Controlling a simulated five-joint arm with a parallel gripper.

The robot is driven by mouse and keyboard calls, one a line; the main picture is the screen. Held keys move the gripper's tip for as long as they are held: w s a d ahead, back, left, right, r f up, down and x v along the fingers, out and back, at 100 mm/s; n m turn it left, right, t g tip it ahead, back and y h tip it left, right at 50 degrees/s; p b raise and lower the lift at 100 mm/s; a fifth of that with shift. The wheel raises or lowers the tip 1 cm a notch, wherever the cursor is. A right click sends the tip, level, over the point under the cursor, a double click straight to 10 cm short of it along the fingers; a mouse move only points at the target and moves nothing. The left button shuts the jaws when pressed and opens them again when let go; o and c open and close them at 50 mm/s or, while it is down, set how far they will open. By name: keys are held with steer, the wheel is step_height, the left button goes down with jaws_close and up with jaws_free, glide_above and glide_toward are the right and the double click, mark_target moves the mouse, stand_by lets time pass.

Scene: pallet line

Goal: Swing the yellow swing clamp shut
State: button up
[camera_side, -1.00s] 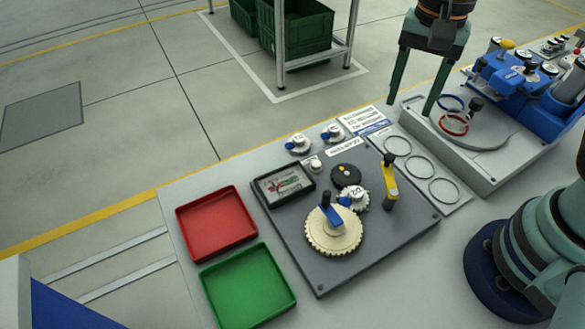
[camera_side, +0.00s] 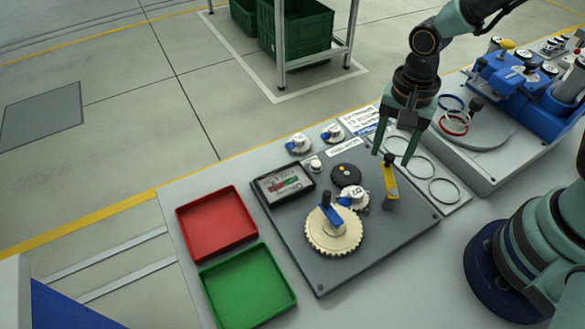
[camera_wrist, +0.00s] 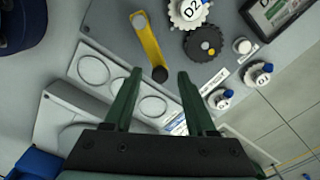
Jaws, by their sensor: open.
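The yellow swing clamp (camera_side: 390,180) stands on the right part of the dark grey plate (camera_side: 310,266). It is a yellow arm with a dark knob at one end.
A large cream gear (camera_side: 334,240) with a blue handle and a black gear (camera_side: 346,175) sit on the plate beside a gauge (camera_side: 284,185). Red (camera_side: 216,240) and green (camera_side: 262,307) trays lie left. A blue machine (camera_side: 520,80) stands at the back right.

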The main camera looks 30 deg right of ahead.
steer(key=shift+f, duration=0.1)
jaws_close()
stand_by(1.4)
